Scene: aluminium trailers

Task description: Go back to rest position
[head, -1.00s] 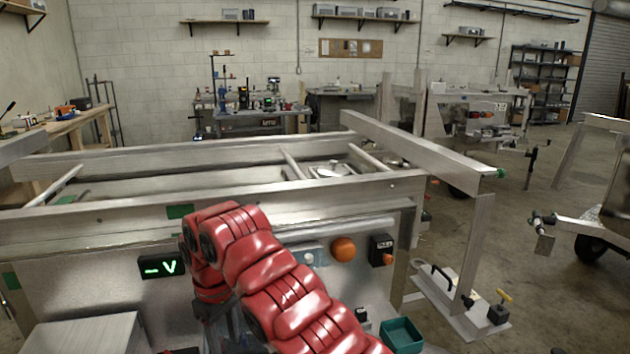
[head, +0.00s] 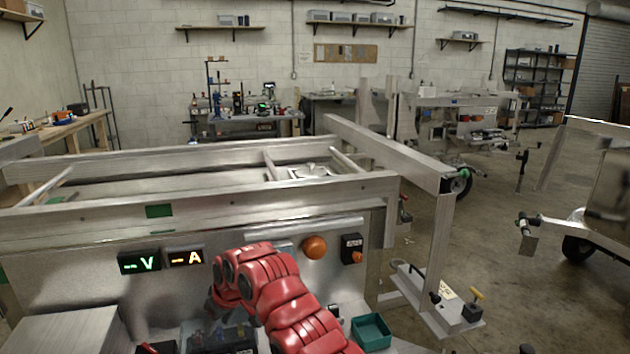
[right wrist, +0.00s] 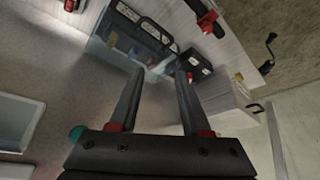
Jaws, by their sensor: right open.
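My right arm (head: 287,300) is red and reaches in from the bottom of the head view, in front of the trailer's metal panel (head: 85,290). The right gripper's dark end shows only in part there, half hidden behind the red wrist. In the right wrist view my right gripper (right wrist: 159,80) has its two fingers apart, with nothing between them. My left gripper is in neither view.
Green "V" (head: 139,261) and amber "A" (head: 185,257) displays, an orange knob (head: 314,247) and a black switch box (head: 352,249) are on the panel. A green tray (head: 371,332) sits right of my arm. Dark boxes (right wrist: 145,25) lie beyond the fingers.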

